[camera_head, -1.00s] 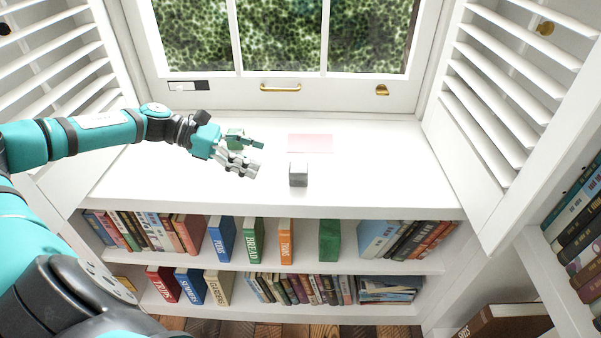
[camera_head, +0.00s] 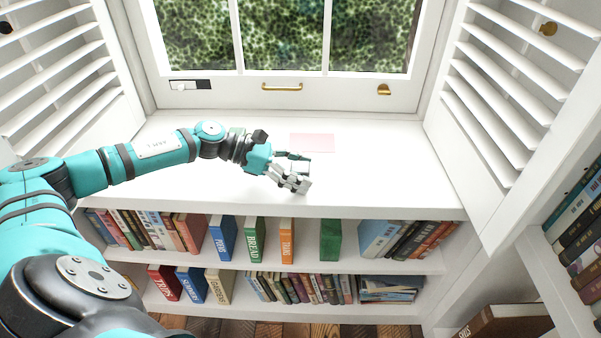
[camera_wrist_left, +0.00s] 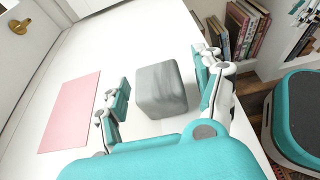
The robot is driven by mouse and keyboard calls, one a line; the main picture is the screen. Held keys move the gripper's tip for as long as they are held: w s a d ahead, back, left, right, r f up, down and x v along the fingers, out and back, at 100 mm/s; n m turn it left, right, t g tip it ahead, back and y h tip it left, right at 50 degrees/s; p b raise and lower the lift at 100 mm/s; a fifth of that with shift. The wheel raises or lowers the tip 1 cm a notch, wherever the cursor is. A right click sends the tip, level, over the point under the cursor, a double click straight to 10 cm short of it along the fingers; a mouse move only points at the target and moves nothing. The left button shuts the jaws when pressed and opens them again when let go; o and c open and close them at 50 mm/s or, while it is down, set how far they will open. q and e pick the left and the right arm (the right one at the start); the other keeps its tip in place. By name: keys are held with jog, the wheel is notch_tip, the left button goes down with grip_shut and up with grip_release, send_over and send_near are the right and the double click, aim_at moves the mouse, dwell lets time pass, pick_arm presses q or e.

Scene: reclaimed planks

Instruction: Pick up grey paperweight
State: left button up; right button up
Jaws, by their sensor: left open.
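The grey paperweight (camera_wrist_left: 161,91) is a small block with a streaked surface, standing on the white window ledge. In the wrist view it sits between the two spread fingers of my left gripper (camera_wrist_left: 160,95), with a visible gap to the left finger and a narrower one to the right finger. In the head view my left gripper (camera_head: 292,172) reaches in from the left, low over the ledge, and its fingers hide most of the paperweight. The left gripper is open.
A flat pink sheet (camera_head: 312,142) lies on the ledge (camera_head: 390,170) behind the paperweight; it also shows in the wrist view (camera_wrist_left: 70,112). A green thing (camera_head: 237,131) is partly hidden behind my left wrist. Books fill shelves below. The ledge's right side is clear.

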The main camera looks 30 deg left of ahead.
pick_arm(q)
jog(key=c, duration=1.3)
jog(key=shift+c, duration=0.6)
jog(key=shift+r, duration=0.2)
